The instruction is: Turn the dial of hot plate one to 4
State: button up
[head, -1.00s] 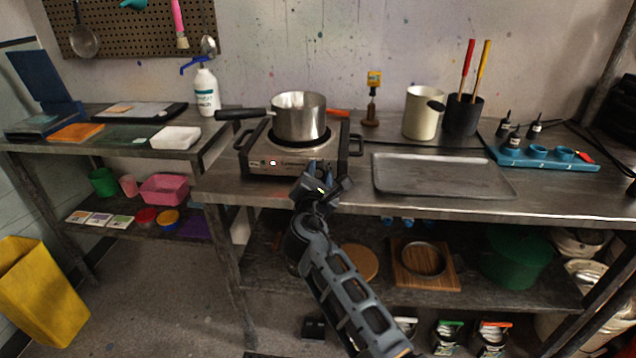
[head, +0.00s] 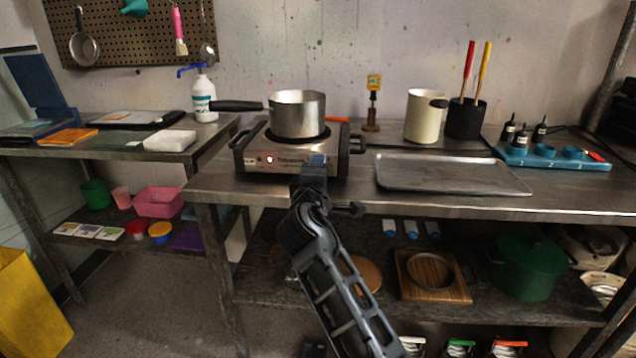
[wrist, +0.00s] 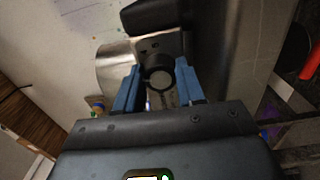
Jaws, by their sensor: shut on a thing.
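Hot plate one (head: 295,163) is a steel box with a black top plate and side handles on the metal bench. A steel saucepan (head: 298,115) stands on it, its black handle pointing left. My gripper (head: 318,163) is at the right part of the front panel, and its blue fingers (wrist: 157,88) are shut on the dark round dial (wrist: 158,74), one on each side. The head view hides the dial behind my gripper. A red light (head: 269,160) shows on the panel's left. The number the dial points to cannot be read.
A metal tray (head: 450,188) lies right of the hot plate. Behind it stand a cream jug (head: 421,117) and a black pot (head: 465,120) with tools. The lower shelf (head: 375,285) runs under the bench edge. Bare bench lies left of the hot plate.

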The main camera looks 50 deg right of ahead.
jog(key=m+b, duration=0.4)
jog(key=m, duration=0.1)
jog(key=shift+f+b, duration=0.35)
jog(key=shift+b, duration=0.05)
jog(key=shift+m+b, duration=1.05)
jog(key=shift+m, duration=0.35)
jog(key=shift+r+m, duration=0.15)
jog(key=shift+m, duration=0.15)
jog(key=o, duration=1)
jog(key=shift+o, duration=0.2)
jog(key=v, duration=0.7)
jog(key=shift+s+a, duration=0.25)
jog(key=shift+a, duration=0.1)
jog(key=shift+r, duration=0.1)
